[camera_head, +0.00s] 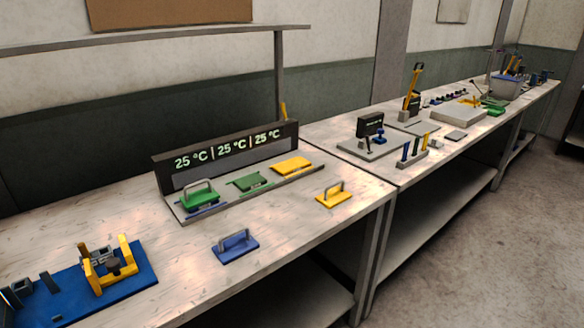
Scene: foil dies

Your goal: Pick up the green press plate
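The green press plate (201,198) with its grey arched handle sits on the left place of a low grey station (218,210) on the near table. A display (230,149) reading 25 °C three times stands behind it. A flat darker green piece (250,182) and a flat yellow piece (291,165) lie to its right on the same station. A yellow plate with a handle (334,198) and a blue plate with a handle (236,246) lie on the table in front. Neither of my grippers is in view.
A blue base (139,285) with a yellow fixture (105,271) stands at the front left of the table (180,262). A second table on the right carries several devices, including a small black screen (370,125). The tabletop around the loose plates is clear.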

